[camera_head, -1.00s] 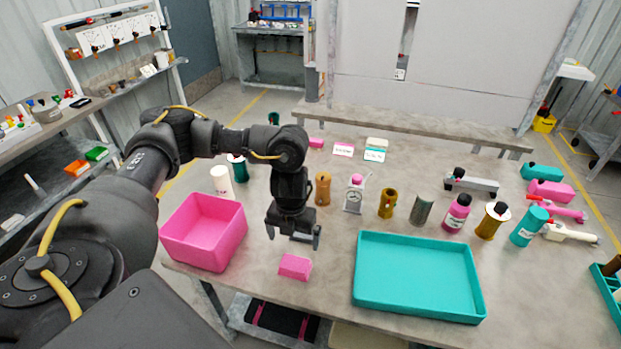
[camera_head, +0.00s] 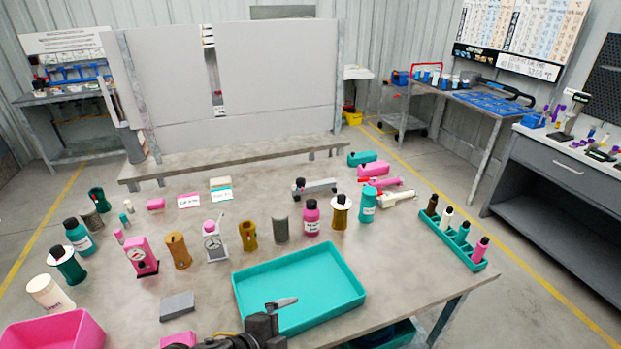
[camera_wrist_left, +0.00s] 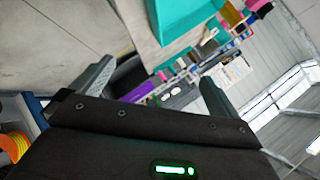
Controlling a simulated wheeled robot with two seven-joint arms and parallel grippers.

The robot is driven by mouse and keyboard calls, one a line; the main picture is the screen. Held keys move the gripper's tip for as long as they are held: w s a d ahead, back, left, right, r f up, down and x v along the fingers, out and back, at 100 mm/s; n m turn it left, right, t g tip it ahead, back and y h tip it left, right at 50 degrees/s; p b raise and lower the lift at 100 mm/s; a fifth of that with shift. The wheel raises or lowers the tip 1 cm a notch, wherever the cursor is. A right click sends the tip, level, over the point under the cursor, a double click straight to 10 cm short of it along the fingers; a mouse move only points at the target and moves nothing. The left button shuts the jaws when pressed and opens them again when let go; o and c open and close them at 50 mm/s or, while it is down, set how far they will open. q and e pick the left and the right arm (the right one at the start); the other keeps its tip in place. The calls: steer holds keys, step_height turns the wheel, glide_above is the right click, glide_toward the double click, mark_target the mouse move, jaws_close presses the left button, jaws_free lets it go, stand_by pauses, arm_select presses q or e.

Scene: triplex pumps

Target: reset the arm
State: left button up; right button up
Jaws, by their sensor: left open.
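My left gripper shows in the left wrist view (camera_wrist_left: 155,77) with its two fingers spread apart and nothing between them. In the head view, dark gripper parts with a grey finger (camera_head: 281,304) show at the bottom edge, overlapping the near side of the teal tray (camera_head: 300,285). I take these for my left gripper; most of the arm is outside the picture. The teal tray also shows at the top of the left wrist view (camera_wrist_left: 185,20). My right gripper is not in view.
A pink bin (camera_head: 55,332), a grey block (camera_head: 177,306) and a pink block (camera_head: 178,340) are left of the tray. Several bottles and cylinders stand behind it. A teal rack (camera_head: 455,245) is at the right. Bare tabletop lies between the tray and rack.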

arm_select(q)
steer(key=s+a+f+n+g+y, duration=0.2)
steer(key=s+a+f+n+y, duration=0.25)
steer(key=s+a+n, duration=0.45)
steer(key=s+a+f+n+g+y, duration=0.25)
steer(key=s+a+f+n, duration=0.25)
steer(key=s+a+n, duration=0.5)
step_height(320, 180, down, 28)
steer(key=a+m+g+b, duration=0.1)
steer(key=s+a+f+g+b, duration=0.1)
steer(key=s+a+f, duration=0.2)
steer(key=s+f, duration=1.3)
steer(key=shift+s+f+m+y, duration=0.15)
steer(key=shift+f+m+y, duration=0.15)
steer(key=shift+y, duration=0.1)
